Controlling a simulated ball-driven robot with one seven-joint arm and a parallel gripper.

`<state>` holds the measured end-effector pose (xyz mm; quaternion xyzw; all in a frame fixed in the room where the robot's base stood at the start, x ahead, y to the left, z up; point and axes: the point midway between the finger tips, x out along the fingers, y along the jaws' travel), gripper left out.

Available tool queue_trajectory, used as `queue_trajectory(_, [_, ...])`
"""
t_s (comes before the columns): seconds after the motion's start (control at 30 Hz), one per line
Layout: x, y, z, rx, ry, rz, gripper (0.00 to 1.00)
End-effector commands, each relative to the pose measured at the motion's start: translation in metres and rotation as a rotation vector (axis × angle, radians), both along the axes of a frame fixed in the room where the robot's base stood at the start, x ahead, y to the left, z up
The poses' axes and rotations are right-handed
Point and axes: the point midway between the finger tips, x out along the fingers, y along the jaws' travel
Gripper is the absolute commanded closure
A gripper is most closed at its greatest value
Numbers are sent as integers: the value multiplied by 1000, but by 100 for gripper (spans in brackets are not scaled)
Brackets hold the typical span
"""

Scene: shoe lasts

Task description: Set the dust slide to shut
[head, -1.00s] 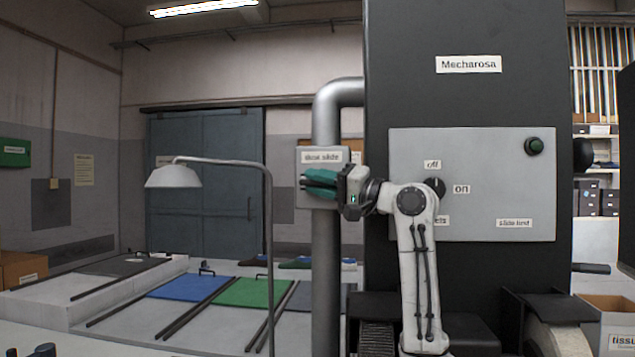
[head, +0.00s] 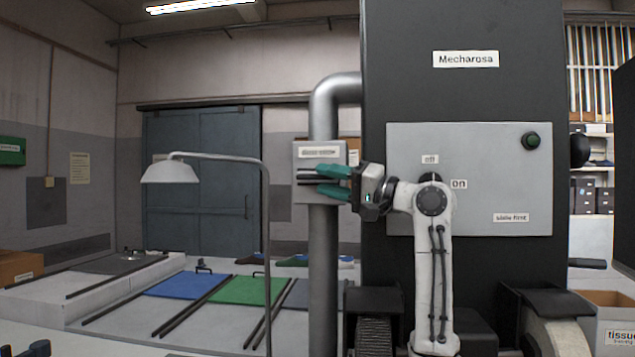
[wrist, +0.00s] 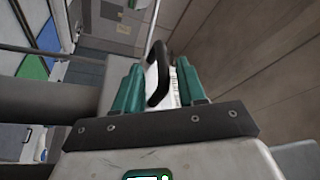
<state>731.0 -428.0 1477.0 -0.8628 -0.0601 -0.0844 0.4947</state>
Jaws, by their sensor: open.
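The dust slide is a grey plate (head: 320,152) with a small label, mounted on the vertical pipe left of the black machine. Dark bars show on it beside my fingertips. My gripper (head: 322,181) has green fingers and is in front of the plate, pointing left. In the wrist view my gripper (wrist: 158,78) is open, with a finger on each side of a black looped handle (wrist: 157,62). The handle stands by a pale strip. I cannot tell whether either finger touches it. My fingers hide part of the plate in the head view.
The machine's grey panel (head: 500,180) with off and on labels is right of my gripper, partly behind my arm. The grey pipe (head: 323,270) runs down below the plate. A lamp (head: 170,172) on a thin stand is to the left.

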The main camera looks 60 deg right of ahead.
Motion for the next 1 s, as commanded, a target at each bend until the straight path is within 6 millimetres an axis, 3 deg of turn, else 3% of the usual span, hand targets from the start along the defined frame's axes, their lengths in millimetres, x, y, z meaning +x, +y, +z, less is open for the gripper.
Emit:
queue_trajectory(0.2, [-43,-1,-10,-1,-2,-3,60])
queue_trajectory(0.4, [-66,-1,-14,-1,-2,-1,60])
queue_trajectory(1.0, [-72,-1,-14,-1,-1,-1,60])
